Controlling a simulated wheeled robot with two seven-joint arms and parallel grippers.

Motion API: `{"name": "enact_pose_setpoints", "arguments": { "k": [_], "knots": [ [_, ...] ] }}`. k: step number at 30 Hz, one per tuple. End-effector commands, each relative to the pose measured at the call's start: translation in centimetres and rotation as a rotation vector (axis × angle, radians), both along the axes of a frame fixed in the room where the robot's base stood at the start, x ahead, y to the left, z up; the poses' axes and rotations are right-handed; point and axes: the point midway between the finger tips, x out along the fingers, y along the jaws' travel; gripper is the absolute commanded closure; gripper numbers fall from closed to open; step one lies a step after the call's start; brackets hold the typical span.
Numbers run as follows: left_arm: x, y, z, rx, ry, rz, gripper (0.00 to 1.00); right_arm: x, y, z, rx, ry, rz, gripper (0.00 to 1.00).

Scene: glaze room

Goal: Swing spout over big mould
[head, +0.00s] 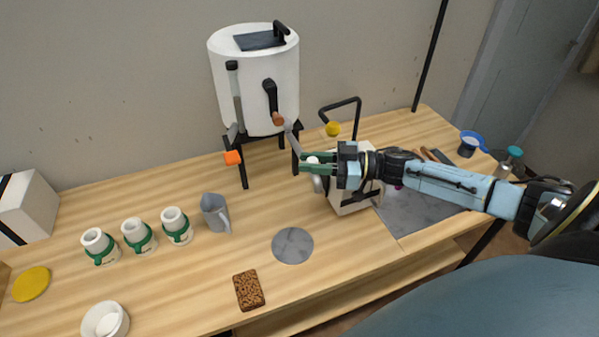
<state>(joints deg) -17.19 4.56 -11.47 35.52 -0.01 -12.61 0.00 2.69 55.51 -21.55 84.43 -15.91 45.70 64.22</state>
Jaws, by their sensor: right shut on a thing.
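A white tank (254,85) stands on black legs on the wooden bench. A grey spout (291,136) slants down from its lower right side towards my right gripper. My right gripper (312,166) reaches in from the right, its fingers shut around the spout's lower end, partly hidden by the fingers. A white block with dark bands (350,205), which looks like the big mould, stands behind and below the gripper; the arm hides much of it. Several small white moulds with green bands, one of them here (176,225), stand to the left. My left gripper is out of view.
A grey jug (215,212) stands left of a grey round disc (293,245). A brown sponge (249,290) and a white bowl (105,320) lie near the front. An orange knob (233,158) hangs below the tank's left side. A black bent rod (341,103) rises behind the block.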

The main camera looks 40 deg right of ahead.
Motion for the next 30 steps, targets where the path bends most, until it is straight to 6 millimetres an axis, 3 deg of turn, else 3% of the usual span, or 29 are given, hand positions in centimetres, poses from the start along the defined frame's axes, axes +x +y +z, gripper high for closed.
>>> {"name": "enact_pose_setpoints", "arguments": {
  "k": [3, 15, 21, 30],
  "knots": [
    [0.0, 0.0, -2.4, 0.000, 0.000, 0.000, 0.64, 0.0, -1.4, -0.5, -0.004, -0.006, 0.075, 1.00],
    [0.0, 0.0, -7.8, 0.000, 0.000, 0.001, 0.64, -0.3, -4.2, -0.3, 0.000, -0.005, 0.269, 1.00],
    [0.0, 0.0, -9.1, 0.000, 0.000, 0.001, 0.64, -0.2, -4.9, -0.2, 0.002, -0.004, 0.320, 1.00],
    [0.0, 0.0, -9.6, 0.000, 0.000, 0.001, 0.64, -0.3, -5.3, 0.0, 0.003, -0.001, 0.346, 1.00]
  ]
}}
